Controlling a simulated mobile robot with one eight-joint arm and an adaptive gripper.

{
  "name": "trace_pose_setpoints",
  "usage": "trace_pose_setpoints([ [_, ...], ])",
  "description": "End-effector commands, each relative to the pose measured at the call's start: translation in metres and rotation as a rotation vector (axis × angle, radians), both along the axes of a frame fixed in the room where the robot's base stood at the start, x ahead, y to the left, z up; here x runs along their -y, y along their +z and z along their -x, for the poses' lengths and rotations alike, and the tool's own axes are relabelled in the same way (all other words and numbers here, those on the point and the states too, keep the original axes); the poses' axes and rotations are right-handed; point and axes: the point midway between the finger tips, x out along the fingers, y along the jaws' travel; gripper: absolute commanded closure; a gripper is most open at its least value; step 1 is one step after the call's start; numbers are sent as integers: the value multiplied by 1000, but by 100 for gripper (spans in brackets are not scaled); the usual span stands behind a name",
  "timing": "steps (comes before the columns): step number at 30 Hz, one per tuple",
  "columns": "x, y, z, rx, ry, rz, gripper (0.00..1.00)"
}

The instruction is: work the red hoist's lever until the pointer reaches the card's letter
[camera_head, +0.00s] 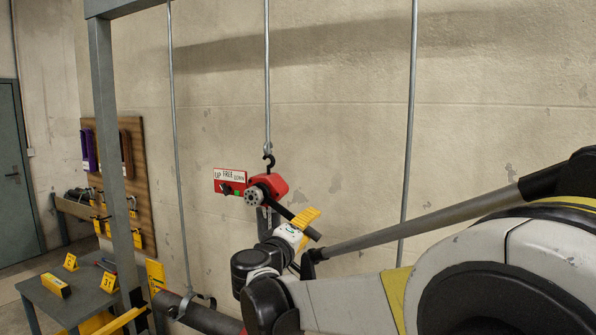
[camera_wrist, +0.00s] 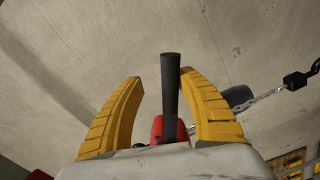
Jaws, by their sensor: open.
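The red hoist (camera_head: 268,187) hangs from a black hook under a vertical rod. Its dark lever (camera_head: 283,212) slopes down to the right toward my gripper (camera_head: 303,222). In the wrist view the lever (camera_wrist: 171,85) stands between the two yellow fingers of my gripper (camera_wrist: 162,70). The fingers are open, with a gap on the left of the lever and a smaller one on the right. Part of the red hoist (camera_wrist: 158,128) shows behind the lever's lower end. I cannot make out the pointer or the card's letter.
A sign reading UP, FREE, DOWN (camera_head: 230,182) is beside the hoist. A chain (camera_wrist: 262,96) runs at right in the wrist view. A dark pipe (camera_head: 205,315) lies low, near a grey post (camera_head: 115,160). A grey table (camera_head: 82,298) with yellow markers stands at left.

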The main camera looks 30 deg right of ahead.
Motion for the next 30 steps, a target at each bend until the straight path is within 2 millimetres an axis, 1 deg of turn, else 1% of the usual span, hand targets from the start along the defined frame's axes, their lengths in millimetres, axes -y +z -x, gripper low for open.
trace_pose_setpoints([
  [9,6,35,8,-80,0,62,57],
  [12,7,39,9,-98,0,76,57],
  [20,7,38,9,-101,0,79,57],
  [23,7,41,9,-106,0,82,57],
  [30,8,72,10,-175,0,137,57],
])
